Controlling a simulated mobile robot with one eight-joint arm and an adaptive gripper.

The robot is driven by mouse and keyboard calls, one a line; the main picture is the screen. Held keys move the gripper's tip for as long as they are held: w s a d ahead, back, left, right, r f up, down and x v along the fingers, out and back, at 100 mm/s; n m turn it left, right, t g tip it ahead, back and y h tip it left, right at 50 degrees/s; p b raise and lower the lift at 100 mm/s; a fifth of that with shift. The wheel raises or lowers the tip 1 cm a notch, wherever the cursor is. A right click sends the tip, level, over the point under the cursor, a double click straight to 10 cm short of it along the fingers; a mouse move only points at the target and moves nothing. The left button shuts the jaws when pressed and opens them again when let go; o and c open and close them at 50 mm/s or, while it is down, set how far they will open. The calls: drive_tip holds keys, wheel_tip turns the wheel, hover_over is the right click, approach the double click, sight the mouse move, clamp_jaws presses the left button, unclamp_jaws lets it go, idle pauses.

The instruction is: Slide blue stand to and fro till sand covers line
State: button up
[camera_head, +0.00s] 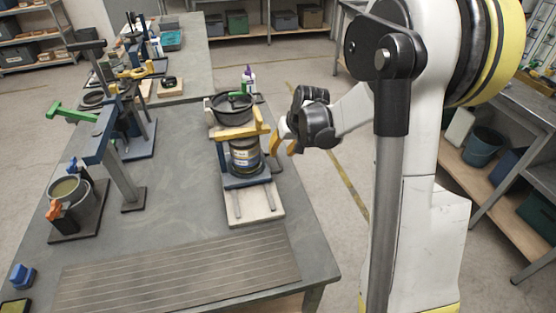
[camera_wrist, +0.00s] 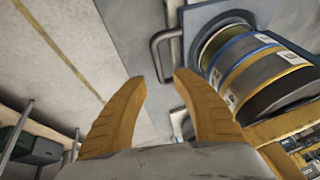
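The blue stand (camera_head: 246,181) sits on a pale board with rails (camera_head: 240,213) on the table. A jar with yellow and blue bands (camera_head: 245,158) stands in it, under a yellow bar (camera_head: 243,131). My gripper (camera_head: 284,147) is open and empty just right of the stand. In the wrist view my two orange fingers (camera_wrist: 160,90) are apart, with nothing between them. The blue stand (camera_wrist: 218,17), a dark handle (camera_wrist: 156,55) on its side and the jar (camera_wrist: 265,68) lie just beyond and right of the fingers. I cannot make out sand or a line.
A black pan (camera_head: 232,106) stands behind the stand. A blue-grey lever frame (camera_head: 110,140) and a grey pot (camera_head: 75,200) are at left. A grooved grey panel (camera_head: 180,272) lies at the table's front. The floor right of the table is clear near my gripper.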

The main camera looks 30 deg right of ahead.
sight(278, 157)
drive_tip(key=shift+b+x, duration=0.5)
drive_tip(key=shift+x, duration=1.4)
drive_tip(key=shift+r, duration=0.1)
clamp_jaws()
